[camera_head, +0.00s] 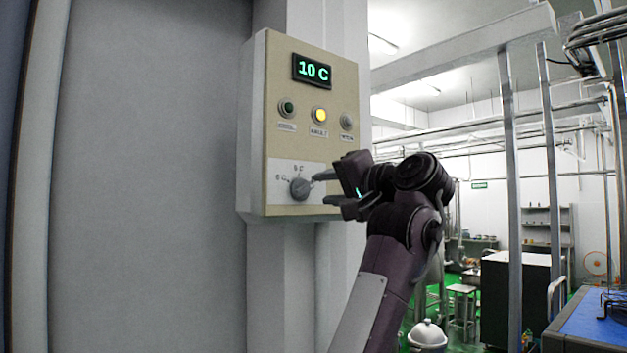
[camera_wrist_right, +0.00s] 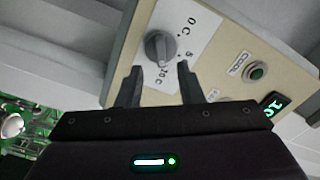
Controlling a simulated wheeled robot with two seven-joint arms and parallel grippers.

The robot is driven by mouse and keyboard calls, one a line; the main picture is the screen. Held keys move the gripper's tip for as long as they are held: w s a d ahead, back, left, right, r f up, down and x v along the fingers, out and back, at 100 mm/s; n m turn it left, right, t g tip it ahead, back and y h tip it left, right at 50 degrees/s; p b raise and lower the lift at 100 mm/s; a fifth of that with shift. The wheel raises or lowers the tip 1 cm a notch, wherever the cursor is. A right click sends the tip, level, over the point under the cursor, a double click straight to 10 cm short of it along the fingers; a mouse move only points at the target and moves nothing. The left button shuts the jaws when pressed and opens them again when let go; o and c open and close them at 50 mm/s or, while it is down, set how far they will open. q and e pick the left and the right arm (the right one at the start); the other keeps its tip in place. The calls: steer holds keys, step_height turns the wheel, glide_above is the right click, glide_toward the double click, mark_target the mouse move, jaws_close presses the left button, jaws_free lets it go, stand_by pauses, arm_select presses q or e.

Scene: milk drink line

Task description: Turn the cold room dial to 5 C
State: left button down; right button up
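The grey cold room dial (camera_head: 299,188) sits on a white label plate low on the beige control box. The plate carries temperature marks around the dial, including 5 C at the top. The display (camera_head: 311,71) reads 10 C in green. My right gripper (camera_head: 320,187) is open just right of the dial, its fingers apart and empty. In the right wrist view the dial (camera_wrist_right: 160,47) lies just beyond the two open fingertips (camera_wrist_right: 158,72), not between them. My left gripper is not in view.
A large grey panel (camera_head: 150,180) stands left. A blue-topped table (camera_head: 590,325) is at lower right.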

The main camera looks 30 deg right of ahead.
mark_target(308, 189)
steer(key=w, duration=0.1)
steer(key=w+p, duration=0.2)
steer(key=w, duration=0.1)
steer(key=shift+a+r, duration=0.2)
steer(key=shift+a, duration=0.05)
steer(key=shift+w+f, duration=0.15)
steer(key=shift+w, duration=0.3)
steer(key=shift+c, duration=0.2)
jaws_close()
